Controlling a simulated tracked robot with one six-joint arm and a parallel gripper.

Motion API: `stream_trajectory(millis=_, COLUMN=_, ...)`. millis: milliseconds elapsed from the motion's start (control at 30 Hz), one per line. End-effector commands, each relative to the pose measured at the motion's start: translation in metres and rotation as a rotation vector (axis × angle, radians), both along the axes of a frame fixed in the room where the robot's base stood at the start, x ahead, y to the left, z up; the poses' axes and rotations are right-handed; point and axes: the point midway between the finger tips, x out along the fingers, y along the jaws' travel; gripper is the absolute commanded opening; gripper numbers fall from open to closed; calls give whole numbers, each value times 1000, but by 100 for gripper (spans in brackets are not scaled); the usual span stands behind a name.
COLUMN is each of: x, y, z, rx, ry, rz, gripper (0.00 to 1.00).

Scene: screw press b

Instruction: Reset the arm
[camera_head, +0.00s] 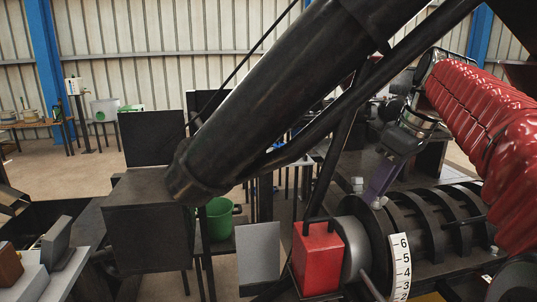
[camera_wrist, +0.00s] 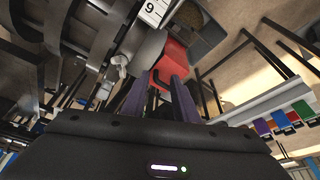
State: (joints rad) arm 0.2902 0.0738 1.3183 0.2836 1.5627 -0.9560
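My gripper (camera_head: 380,182) shows in the head view at the end of my red-sleeved arm, pointing down over the ribbed black barrel of the press. Only one purple finger is clear there. In the wrist view the two purple fingers of my gripper (camera_wrist: 159,97) stand apart, with nothing seen held between them. The ribbed barrel (camera_head: 432,222) lies close beneath the gripper. Whether the fingers touch it cannot be told. A red block (camera_head: 317,258) sits left of the barrel and also shows beyond the fingers in the wrist view (camera_wrist: 173,62).
A white number scale (camera_head: 401,262) stands on the barrel's front. A thick black cylinder (camera_head: 275,90) slants across the head view. A black box (camera_head: 150,222) and a green bucket (camera_head: 219,217) stand left. Coloured bins (camera_wrist: 281,122) show right in the wrist view. Open floor lies at the back left.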

Motion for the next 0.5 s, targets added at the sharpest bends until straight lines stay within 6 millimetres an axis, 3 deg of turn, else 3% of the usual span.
stream_trajectory(millis=500, x=-90, y=48, z=-55, rx=-18, ry=-26, rz=-315, gripper=27)
